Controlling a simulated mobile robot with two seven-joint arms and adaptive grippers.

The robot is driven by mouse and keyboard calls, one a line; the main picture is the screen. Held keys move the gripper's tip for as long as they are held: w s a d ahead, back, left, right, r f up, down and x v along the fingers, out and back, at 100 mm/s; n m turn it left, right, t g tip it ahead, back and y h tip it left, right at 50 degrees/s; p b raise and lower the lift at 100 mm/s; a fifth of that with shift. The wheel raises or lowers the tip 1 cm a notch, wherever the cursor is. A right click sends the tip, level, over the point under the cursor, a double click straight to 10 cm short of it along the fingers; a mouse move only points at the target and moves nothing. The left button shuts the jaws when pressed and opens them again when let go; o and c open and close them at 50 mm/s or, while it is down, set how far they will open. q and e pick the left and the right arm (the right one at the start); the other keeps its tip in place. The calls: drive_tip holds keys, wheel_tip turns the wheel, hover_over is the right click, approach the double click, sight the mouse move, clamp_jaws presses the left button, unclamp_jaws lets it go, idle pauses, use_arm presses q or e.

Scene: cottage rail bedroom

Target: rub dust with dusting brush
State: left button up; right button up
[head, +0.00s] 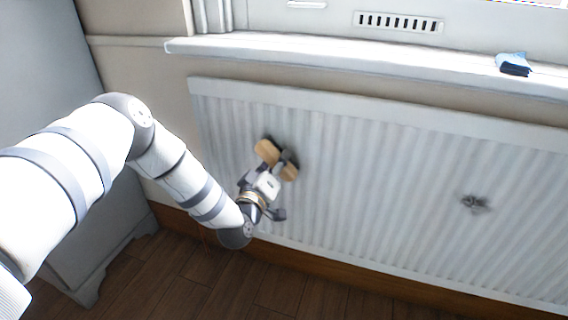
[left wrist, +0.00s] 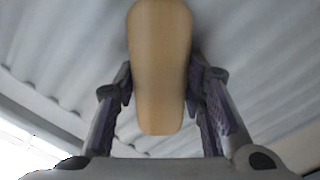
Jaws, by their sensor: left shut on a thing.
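The dusting brush (head: 269,152) has a pale wooden body, with a dark part showing beside it against the radiator. My left gripper (head: 272,180) is shut on it at the left part of the white ribbed radiator (head: 370,170). In the left wrist view the wooden brush (left wrist: 160,70) stands between the two fingers, and its far end is cut off by the top edge. A grey, dust-like patch (head: 475,203) lies on the radiator well to the right of the brush. I cannot tell whether the dark area at the brush is bristles, shadow or dust. My right gripper is out of view.
A white windowsill (head: 370,58) juts out above the radiator, with a small blue and dark item (head: 513,63) at its right. A grey cabinet (head: 118,235) stands at the left. The radiator front between brush and patch is clear.

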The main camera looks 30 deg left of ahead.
sight(314, 155)
use_arm(q)
drive_tip(key=shift+s+a+r, duration=0.1)
drive_tip(key=shift+s+a, duration=0.05)
drive_tip(key=shift+a, duration=0.95)
drive_tip(key=shift+r+p, duration=0.9)
drive_tip(key=shift+d+f, duration=0.15)
drive_tip(key=shift+d, duration=0.4)
drive_tip(key=shift+w+d, duration=0.3)
drive_tip(key=shift+d, duration=0.7)
drive_tip(key=shift+w+d, duration=0.25)
drive_tip(key=shift+d, duration=0.7)
drive_tip(key=shift+w+d, duration=0.3)
drive_tip(key=shift+d, duration=0.7)
drive_tip(key=shift+w+d+b, duration=0.15)
drive_tip(key=shift+w+d, duration=0.1)
drive_tip(key=shift+d, duration=0.6)
drive_tip(key=shift+w+d+b, duration=0.15)
drive_tip(key=shift+w+d, duration=0.05)
drive_tip(key=shift+d, duration=0.65)
